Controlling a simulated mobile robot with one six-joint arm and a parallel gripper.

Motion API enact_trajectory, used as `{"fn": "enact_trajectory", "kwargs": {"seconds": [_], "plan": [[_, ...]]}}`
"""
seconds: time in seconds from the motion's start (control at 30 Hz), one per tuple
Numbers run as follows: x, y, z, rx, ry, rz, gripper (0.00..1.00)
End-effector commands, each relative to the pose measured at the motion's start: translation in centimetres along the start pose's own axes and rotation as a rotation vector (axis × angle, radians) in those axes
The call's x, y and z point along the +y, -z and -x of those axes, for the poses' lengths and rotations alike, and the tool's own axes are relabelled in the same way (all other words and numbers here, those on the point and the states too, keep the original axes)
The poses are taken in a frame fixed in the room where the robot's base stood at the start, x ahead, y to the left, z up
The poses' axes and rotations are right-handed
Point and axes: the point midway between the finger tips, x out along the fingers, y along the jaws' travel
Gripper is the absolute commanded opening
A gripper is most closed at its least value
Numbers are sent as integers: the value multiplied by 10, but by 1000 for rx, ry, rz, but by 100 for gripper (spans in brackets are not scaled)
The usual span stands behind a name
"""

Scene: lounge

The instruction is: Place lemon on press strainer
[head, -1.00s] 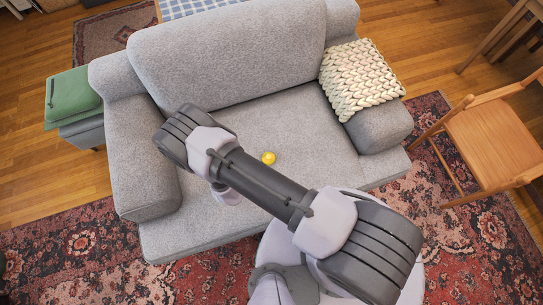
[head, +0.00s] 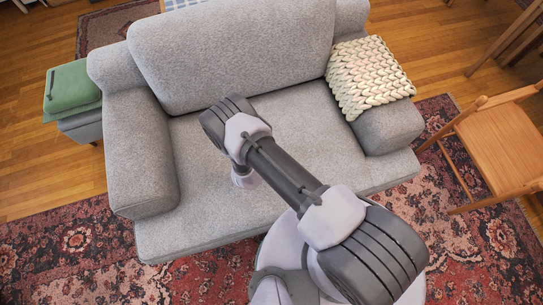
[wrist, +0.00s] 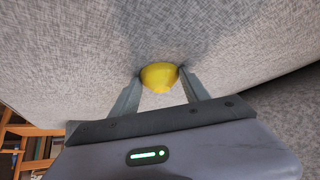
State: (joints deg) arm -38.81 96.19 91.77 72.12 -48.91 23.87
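The yellow lemon (wrist: 160,76) is in the wrist view against the grey sofa seat, between the tips of my gripper (wrist: 160,80). One finger is on each side of it, close to its surface. I cannot tell whether the fingers press on it or only stand around it, or whether it rests on the seat. No press strainer is visible in either view.
The grey sofa (head: 215,140) has a backrest behind and armrests at both sides. A cream knitted throw (head: 368,75) lies over the right armrest. A green item (head: 72,88) sits on a stool at left. A wooden chair (head: 500,145) stands at right.

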Motion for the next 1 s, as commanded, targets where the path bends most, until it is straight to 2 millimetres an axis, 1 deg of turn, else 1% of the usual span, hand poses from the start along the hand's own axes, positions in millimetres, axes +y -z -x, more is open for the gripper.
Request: {"fn": "enact_trajectory", "kwargs": {"seconds": [0.03,0.17,0.2,0.33,0.4,0.47,0.6,0.73,0.83,0.93,1.0], "plan": [[0,0,0,0,0,0,40],[0,0,0,0,0,0,15],[0,0,0,0,0,0,7],[0,0,0,0,0,0,7],[0,3,4,0,0,0,7],[0,10,12,0,0,1,7],[0,36,45,0,0,0,7],[0,54,68,0,0,-1,7],[0,61,77,0,0,-1,7],[-1,64,80,0,1,0,7],[-7,73,82,1,8,5,7]]}}
